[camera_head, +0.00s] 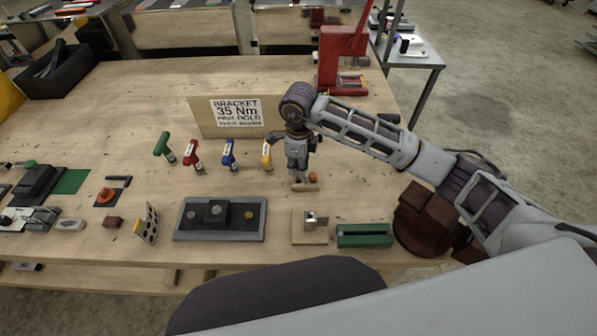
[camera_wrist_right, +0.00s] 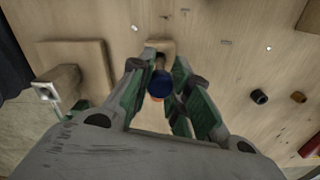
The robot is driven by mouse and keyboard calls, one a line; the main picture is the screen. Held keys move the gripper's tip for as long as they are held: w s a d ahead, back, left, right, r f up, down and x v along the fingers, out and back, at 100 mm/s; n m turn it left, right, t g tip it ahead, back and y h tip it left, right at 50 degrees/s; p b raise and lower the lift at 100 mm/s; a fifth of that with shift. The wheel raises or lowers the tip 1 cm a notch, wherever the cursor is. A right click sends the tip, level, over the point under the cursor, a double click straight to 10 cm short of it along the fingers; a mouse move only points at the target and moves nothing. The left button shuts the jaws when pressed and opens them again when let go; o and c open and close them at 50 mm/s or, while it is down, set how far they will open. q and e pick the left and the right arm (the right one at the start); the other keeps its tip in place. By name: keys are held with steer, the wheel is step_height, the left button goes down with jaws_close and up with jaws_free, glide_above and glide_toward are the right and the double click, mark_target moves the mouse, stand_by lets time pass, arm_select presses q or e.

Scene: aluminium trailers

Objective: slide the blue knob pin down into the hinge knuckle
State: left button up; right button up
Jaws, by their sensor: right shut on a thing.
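My right gripper (camera_head: 299,182) points down over the table, with its fingertips close to a small wooden block (camera_head: 305,188). In the right wrist view, its green-lined fingers (camera_wrist_right: 158,80) are shut on the blue knob pin (camera_wrist_right: 162,86). The round blue knob faces the camera and hides the pin's shaft; I cannot tell whether the shaft is in the small block. The hinge knuckle (camera_head: 316,220) is a metal piece on a square wooden base (camera_head: 308,238), nearer the table's front edge, apart from the gripper. It appears to show at the left of the wrist view (camera_wrist_right: 45,92). My left gripper is not in view.
A green tray (camera_head: 365,236) lies right of the hinge base, and a grey tray (camera_head: 220,233) left of it. Several coloured-handle tools, including a yellow one (camera_head: 266,155), stand left of my gripper. A sign board (camera_head: 205,117) and red press (camera_head: 328,75) stand behind.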

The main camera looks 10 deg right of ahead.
steer(key=shift+r+b, duration=0.55)
steer(key=shift+r, duration=2.75)
